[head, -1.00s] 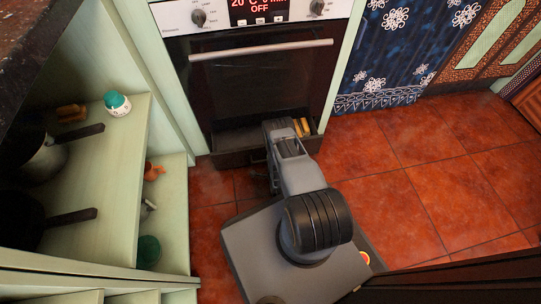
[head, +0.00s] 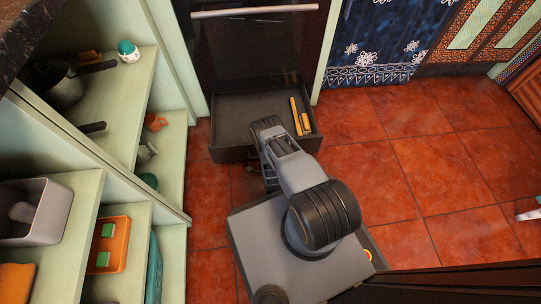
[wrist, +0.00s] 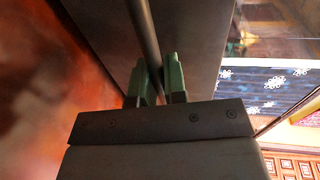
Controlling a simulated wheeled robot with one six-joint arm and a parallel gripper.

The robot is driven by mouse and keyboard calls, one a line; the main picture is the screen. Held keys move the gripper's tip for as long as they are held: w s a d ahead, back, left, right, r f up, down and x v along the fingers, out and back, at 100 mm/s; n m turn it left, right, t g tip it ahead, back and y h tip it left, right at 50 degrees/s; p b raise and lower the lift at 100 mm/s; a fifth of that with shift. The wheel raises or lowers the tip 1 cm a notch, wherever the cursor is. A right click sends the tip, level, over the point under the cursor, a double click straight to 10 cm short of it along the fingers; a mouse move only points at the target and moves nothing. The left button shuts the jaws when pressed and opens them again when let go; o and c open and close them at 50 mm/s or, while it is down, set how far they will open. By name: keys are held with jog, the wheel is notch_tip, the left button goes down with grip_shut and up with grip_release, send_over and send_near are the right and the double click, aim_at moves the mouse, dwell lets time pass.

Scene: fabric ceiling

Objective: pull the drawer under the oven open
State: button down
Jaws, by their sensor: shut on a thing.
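The dark drawer (head: 232,112) under the oven (head: 250,55) stands pulled out in the head view, with its inside showing. Yellow and orange items (head: 300,118) lie at its right side. In the wrist view, the green fingers of my gripper (wrist: 160,82) are on either side of the bar handle (wrist: 144,40) on the drawer front (wrist: 197,45), closed on it. In the head view my arm hides the fingertips and most of the handle.
Open green shelves (head: 112,115) with pots and small containers stand close on the left. Red tiled floor (head: 400,170) is free on the right. A blue snowflake curtain (head: 375,45) hangs right of the oven. A white object (head: 528,214) lies at the far right.

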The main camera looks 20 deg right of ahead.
jog(key=shift+s+a, duration=0.15)
jog(key=shift+s, duration=0.25)
jog(key=c, duration=1.2)
grip_release()
jog(key=shift+s, duration=0.1)
